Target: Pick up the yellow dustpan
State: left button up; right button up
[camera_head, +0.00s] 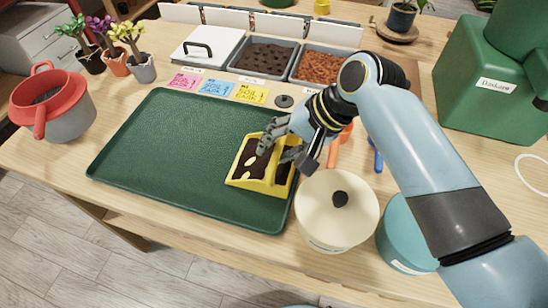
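The yellow dustpan (260,187) lies near the right edge of the green tray (160,170). It holds dark soil-like matter with a few pale oval pieces. My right gripper (272,154) is over the far right part of the dustpan, pointing down. Its two grey fingers are spread apart, with a gap between the tips. I cannot tell whether they touch the dustpan, and they hide part of its far side. My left gripper is not in view.
A cream lidded pot (336,212) stands close to the tray's right corner, beside a teal container (405,236). Soil bins (264,58) and colored cards (216,88) line the back. The tray's left half is clear.

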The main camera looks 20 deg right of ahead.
grip_shut()
dwell(0.4)
notch_tip(320, 180, up, 10)
jog(key=shift+r+p, duration=0.1)
jog(key=shift+p, duration=0.2)
dwell(0.6)
